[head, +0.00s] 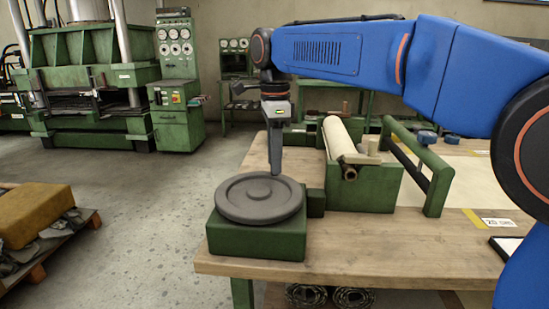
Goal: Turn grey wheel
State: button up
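The grey wheel (249,199) lies flat on a green block (256,239) at the table's near left corner. It is a round disc with a raised rim and a raised hub. My gripper (276,172) points straight down over the wheel's far right part, its tip at or just above the wheel near the rim. I cannot tell whether the tip touches the wheel. The fingers show edge-on as one narrow dark shape, so their opening is hidden.
A green roll holder (366,191) with a cream sheet roll (339,139) stands right of the wheel. The wooden table (400,244) is bare in front. A green press (90,75) stands at back left.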

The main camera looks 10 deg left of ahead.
jog(key=shift+f, duration=0.1)
grip_shut()
jog(key=shift+s+d+m, duration=0.15)
jog(key=shift+d+m, duration=0.3)
jog(key=shift+m, duration=0.05)
jog(key=shift+s+d, duration=0.2)
jog(key=shift+d, duration=0.25)
grip_release()
